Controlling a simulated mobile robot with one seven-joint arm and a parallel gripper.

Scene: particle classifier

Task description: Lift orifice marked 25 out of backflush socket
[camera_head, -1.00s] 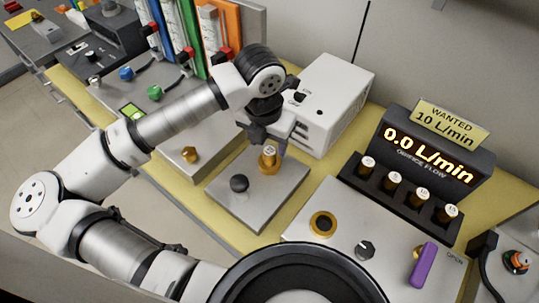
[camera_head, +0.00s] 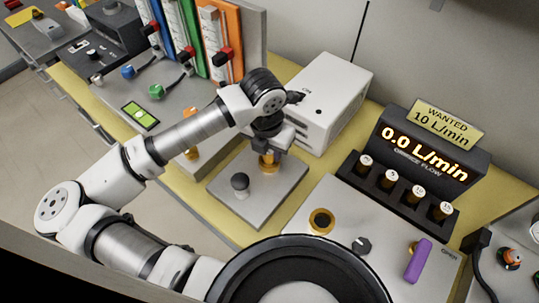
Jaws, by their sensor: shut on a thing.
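My gripper (camera_head: 270,147) is shut on the brass orifice (camera_head: 268,158) at the metal plate in the centre. The orifice stands upright at the brass backflush socket (camera_head: 268,168). Its top and any mark on it are hidden by my gripper. I cannot tell whether it is still seated or slightly raised. The metal plate (camera_head: 225,203) also bears a black knob (camera_head: 240,184) left of the socket.
A white box (camera_head: 328,95) stands close behind my gripper. A black rack (camera_head: 395,195) with several capped orifices and a lit flow display (camera_head: 430,150) are at right. An empty brass socket (camera_head: 321,221), a dark knob (camera_head: 362,245) and a purple handle (camera_head: 418,260) are in front.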

